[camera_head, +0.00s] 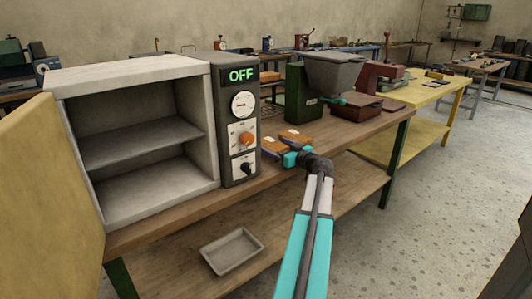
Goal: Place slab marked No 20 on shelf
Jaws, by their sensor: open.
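A shelf (150,143) divides the inside of a pale box-shaped oven at the left; both levels look empty. Two small brown-orange slabs with dark bluish sides lie on the wooden bench right of the oven's control panel: a nearer slab (273,149) and a farther slab (295,137). No number can be read on either. My gripper (290,159) is open at the end of my teal arm, low over the bench beside the nearer slab. Its fingers are small and partly hidden, so contact with the slab cannot be told.
The oven's yellow door (63,185) stands open at the left. The control panel (241,118) reads OFF. A grey tray (232,251) lies on the bench's lower board. A green machine with a grey hopper (335,70) and a red press (375,80) stand behind my gripper.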

